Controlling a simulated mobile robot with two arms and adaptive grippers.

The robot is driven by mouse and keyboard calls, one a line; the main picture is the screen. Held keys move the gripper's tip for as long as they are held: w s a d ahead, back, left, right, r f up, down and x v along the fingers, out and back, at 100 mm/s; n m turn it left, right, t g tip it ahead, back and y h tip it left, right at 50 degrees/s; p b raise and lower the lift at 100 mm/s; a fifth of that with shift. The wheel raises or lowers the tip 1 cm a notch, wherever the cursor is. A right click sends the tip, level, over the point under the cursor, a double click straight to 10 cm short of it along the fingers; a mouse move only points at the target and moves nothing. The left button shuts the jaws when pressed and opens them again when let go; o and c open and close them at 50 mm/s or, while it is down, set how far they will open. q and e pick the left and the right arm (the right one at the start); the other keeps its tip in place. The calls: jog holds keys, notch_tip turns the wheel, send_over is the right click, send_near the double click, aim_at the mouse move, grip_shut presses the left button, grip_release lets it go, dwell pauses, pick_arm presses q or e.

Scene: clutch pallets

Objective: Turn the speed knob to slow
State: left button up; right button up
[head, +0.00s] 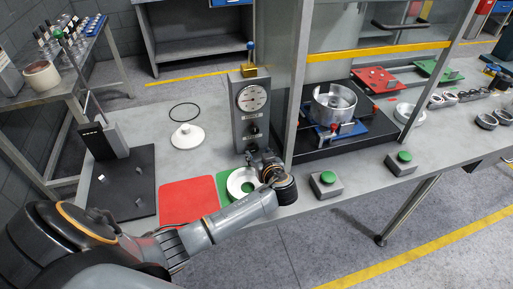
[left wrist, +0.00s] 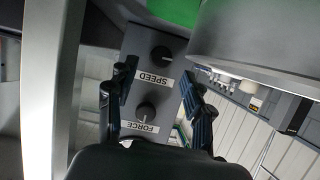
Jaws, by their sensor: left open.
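A grey upright unit (head: 238,125) with a round dial gauge (head: 252,98) stands on the bench. In the left wrist view its panel is upside down, with a black SPEED knob (left wrist: 161,54) and a black FORCE knob (left wrist: 145,110), each beside a white label. My left gripper (head: 262,160) is at the low front of the unit. In the left wrist view its open fingers (left wrist: 158,82) stand on either side of the panel, with no knob clasped. The SPEED knob's pointer setting is too small to read. In the head view the gripper hides the unit's lower part. My right gripper is not seen.
A glazed press frame (head: 299,90) stands right of the unit. Green-button boxes (head: 326,184) sit at the front edge.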

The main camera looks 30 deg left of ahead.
aim_at(255, 149)
pick_arm(q)
jog(key=shift+x, duration=2.15)
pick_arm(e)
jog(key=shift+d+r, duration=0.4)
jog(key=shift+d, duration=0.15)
pick_arm(q)
grip_shut()
jog(key=shift+f, duration=0.15)
jog(key=n+b, duration=0.1)
jog(key=b, duration=0.3)
jog(key=n+t+h+b, duration=0.1)
jog(key=b, duration=0.3)
jog(key=n+t+b, duration=0.1)
jog(key=n+b, duration=0.1)
jog(key=b, duration=0.2)
jog(key=shift+s+a+f+h, duration=0.15)
jog(key=shift+s+f+h, duration=0.1)
jog(key=shift+f+h, duration=0.1)
jog(key=shift+r+n+t+h+b, duration=0.25)
jog(key=shift+n+t+b, duration=0.5)
jog(key=shift+b, duration=0.35)
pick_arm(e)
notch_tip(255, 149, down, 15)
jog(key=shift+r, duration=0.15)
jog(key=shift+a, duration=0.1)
pick_arm(q)
grip_release()
jog(key=shift+s, duration=0.1)
